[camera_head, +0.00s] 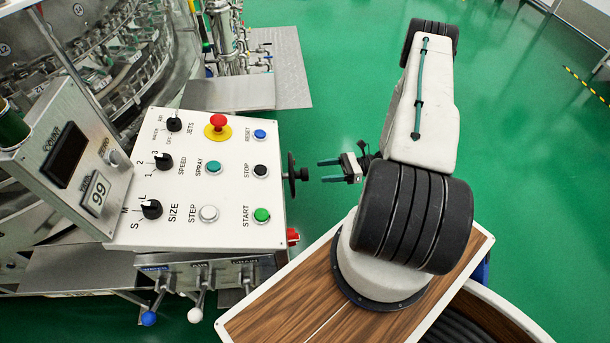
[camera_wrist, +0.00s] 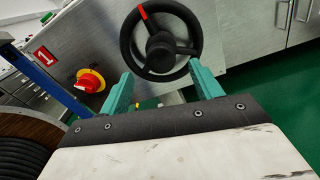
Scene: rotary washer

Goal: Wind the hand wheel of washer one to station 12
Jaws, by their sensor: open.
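The hand wheel (camera_wrist: 160,40) is black with spokes, a knob and a red mark on its rim at the upper left in the wrist view. In the head view the hand wheel (camera_head: 291,174) shows edge-on at the right side of the white control panel (camera_head: 225,225). My gripper (camera_head: 322,170) is open and empty, pointing at the wheel with a small gap. In the wrist view my gripper's teal fingers (camera_wrist: 165,82) stand apart below the wheel's lower rim. A plate with the number 1 (camera_wrist: 44,55) is left of the wheel.
A red and yellow rotary switch (camera_wrist: 91,80) sits left below the wheel. Levers with blue (camera_head: 149,318) and white (camera_head: 195,315) knobs stick out under the panel. Round washer machinery (camera_head: 100,60) stands behind. The green floor (camera_head: 330,60) is clear beyond my arm.

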